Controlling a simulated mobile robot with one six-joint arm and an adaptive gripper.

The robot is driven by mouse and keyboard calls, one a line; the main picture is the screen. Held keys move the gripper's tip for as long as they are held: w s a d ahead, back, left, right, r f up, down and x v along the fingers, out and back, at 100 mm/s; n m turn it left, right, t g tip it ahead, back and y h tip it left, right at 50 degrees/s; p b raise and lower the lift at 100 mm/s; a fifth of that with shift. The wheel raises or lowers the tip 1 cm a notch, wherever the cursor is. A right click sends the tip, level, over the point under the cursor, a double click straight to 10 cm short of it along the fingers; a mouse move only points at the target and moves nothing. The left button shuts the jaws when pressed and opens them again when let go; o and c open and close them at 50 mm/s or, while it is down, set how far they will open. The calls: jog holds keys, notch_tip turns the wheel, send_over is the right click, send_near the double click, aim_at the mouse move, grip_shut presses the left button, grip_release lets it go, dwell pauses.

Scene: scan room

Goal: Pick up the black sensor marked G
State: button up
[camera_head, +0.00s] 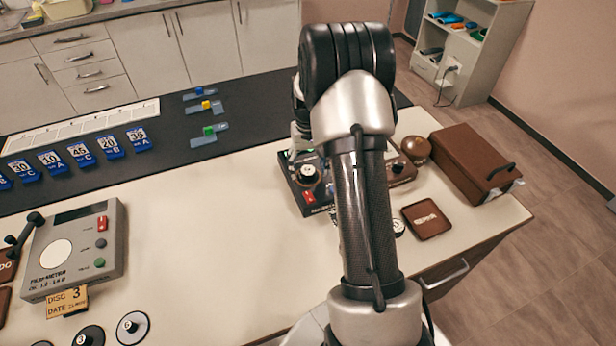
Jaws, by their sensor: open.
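I cannot make out a black sensor marked G in this view. A black device (308,198) with a red switch and a round white-topped part stands near the table's middle, partly behind my arm. A small round piece with a white face (398,226) shows just right of my arm, mostly hidden, and its mark is unclear. My arm rises across the picture and bends away at the top. Its wrist side shows only as a grey sliver above the black device. My gripper is hidden behind the arm.
A grey meter box (75,255) and round discs (132,327) are at left. Blue number tags (79,154) line the dark strip. The table's front middle (235,250) is clear.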

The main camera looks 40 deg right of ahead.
jog(key=shift+f, duration=0.5)
jog(key=shift+c, duration=0.4)
